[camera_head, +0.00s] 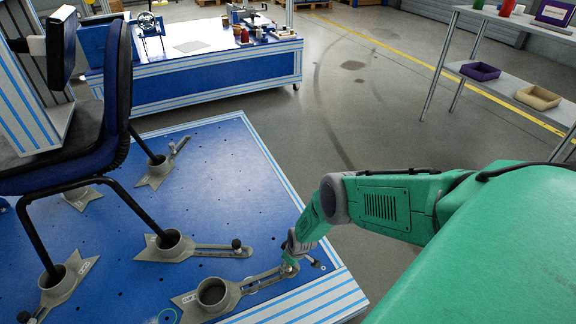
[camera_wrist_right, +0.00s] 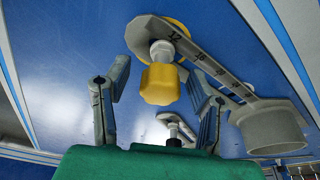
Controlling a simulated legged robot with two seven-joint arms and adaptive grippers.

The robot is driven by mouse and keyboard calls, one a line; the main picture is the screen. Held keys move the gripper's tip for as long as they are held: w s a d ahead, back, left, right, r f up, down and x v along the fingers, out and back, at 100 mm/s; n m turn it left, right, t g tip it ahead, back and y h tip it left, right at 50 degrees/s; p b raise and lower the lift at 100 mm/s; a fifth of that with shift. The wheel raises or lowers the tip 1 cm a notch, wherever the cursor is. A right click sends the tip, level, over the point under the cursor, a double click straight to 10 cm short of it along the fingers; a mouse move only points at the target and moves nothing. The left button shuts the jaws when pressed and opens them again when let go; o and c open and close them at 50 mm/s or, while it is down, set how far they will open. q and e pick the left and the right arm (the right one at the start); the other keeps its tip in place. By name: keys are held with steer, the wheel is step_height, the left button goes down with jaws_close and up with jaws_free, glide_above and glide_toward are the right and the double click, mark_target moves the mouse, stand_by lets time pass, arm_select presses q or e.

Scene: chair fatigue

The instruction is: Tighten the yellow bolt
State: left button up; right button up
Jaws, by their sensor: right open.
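The yellow bolt (camera_wrist_right: 160,84) has a chunky faceted head on a pale threaded shank, in the middle of the right wrist view. It passes through the slotted, numbered arm of a grey clamp (camera_wrist_right: 215,75), with a yellow ring (camera_wrist_right: 172,32) behind it. My right gripper (camera_wrist_right: 158,88) is open, with one finger on each side of the bolt head and visible gaps between. In the head view my right gripper (camera_head: 292,262) is at the end of the clamp's arm near the blue platform's right corner, and the bolt is not discernible there. My left gripper is not in view.
The clamp's round cup (camera_head: 213,293) is empty. Other clamps hold the legs of a blue chair (camera_head: 85,150) on the blue platform (camera_head: 235,180). A black-knobbed bolt (camera_head: 236,244) stands nearby. A workbench (camera_head: 210,65) and shelves with bins (camera_head: 480,71) are farther back.

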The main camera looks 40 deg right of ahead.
jaws_close()
steer(key=shift+a+m, duration=0.15)
steer(key=shift+m, duration=0.65)
steer(key=shift+m+h+b, duration=0.3)
steer(key=shift+m+h, duration=0.2)
steer(key=shift+m, duration=0.7)
steer(key=shift+f+m+b, duration=0.1)
steer(key=shift+m+b, duration=0.65)
steer(key=shift+m, duration=0.25)
steer(key=shift+m+h+b, duration=0.4)
steer(key=shift+m+b, duration=0.15)
steer(key=shift+m, duration=0.45)
